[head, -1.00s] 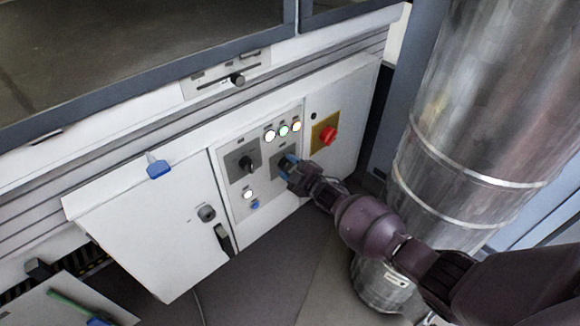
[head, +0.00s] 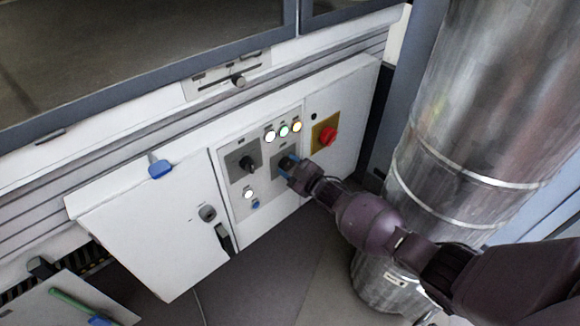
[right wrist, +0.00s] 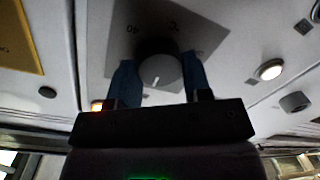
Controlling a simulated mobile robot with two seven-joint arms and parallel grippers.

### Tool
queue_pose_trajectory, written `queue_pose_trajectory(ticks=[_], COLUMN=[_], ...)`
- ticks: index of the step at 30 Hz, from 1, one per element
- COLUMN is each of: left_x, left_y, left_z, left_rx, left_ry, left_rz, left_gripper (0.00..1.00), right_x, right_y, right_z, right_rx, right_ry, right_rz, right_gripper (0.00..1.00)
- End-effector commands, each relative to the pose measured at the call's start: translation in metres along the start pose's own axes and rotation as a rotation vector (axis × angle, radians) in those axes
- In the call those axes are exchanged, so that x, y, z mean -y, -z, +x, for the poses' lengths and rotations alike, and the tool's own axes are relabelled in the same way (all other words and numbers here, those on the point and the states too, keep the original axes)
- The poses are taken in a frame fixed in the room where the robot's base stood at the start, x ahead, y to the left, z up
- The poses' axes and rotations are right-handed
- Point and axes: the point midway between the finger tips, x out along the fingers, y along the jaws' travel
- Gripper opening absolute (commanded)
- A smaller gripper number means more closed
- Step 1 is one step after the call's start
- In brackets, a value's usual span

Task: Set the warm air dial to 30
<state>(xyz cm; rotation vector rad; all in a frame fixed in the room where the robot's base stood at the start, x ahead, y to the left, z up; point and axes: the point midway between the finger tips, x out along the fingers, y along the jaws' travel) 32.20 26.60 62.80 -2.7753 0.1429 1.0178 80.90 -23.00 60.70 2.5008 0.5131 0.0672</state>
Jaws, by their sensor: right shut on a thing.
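The dial (right wrist: 157,68) is a round dark knob with a white pointer line on a grey plate (right wrist: 205,30). In the right wrist view the plate shows "°C" and "40", upside down; the other marks cannot be read. My right gripper (right wrist: 157,85) has its two blue fingers on either side of the knob and is shut on it. In the head view this gripper (head: 288,167) is at the right grey plate (head: 279,172) of the control panel, hiding much of the dial. My left gripper is not in view.
A second black knob (head: 246,163) sits left of the dial. A red mushroom button (head: 327,136) on a yellow plate is to the right. A large metal duct (head: 450,130) stands close to my right arm.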

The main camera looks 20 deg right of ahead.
Motion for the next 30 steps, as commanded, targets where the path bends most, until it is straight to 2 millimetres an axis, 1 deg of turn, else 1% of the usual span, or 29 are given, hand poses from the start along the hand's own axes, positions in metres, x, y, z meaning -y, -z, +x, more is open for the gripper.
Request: queue_pose_trajectory(ticks=[2,3,7,8,16,20,23,27,30], left_x=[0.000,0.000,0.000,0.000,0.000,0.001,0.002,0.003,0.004], left_y=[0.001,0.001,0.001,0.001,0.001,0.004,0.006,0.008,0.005], left_z=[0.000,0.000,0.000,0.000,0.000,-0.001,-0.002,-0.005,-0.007], left_rx=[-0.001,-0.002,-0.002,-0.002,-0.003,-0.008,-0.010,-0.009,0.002], left_ry=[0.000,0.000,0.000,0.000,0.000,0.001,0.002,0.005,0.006], left_rz=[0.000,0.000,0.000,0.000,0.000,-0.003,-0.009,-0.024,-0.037], left_gripper=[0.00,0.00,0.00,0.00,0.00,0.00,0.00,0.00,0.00], right_x=[0.000,0.000,0.000,0.000,0.000,-0.001,-0.003,-0.004,-0.004], right_y=[0.000,0.000,0.000,0.000,0.000,0.001,0.003,0.005,0.005], right_z=[0.000,0.000,0.000,0.000,-0.001,-0.007,-0.018,-0.040,-0.058], right_rx=[0.000,-0.001,0.000,0.000,0.000,-0.001,-0.002,-0.004,-0.005], right_ry=[0.001,0.001,0.001,0.000,0.000,-0.001,-0.002,-0.004,-0.004], right_rz=[-0.001,-0.001,-0.001,-0.001,-0.001,-0.002,-0.003,-0.004,-0.003], right_gripper=[0.21,0.48,0.68,0.70,0.70,0.70,0.70,0.70,0.70])
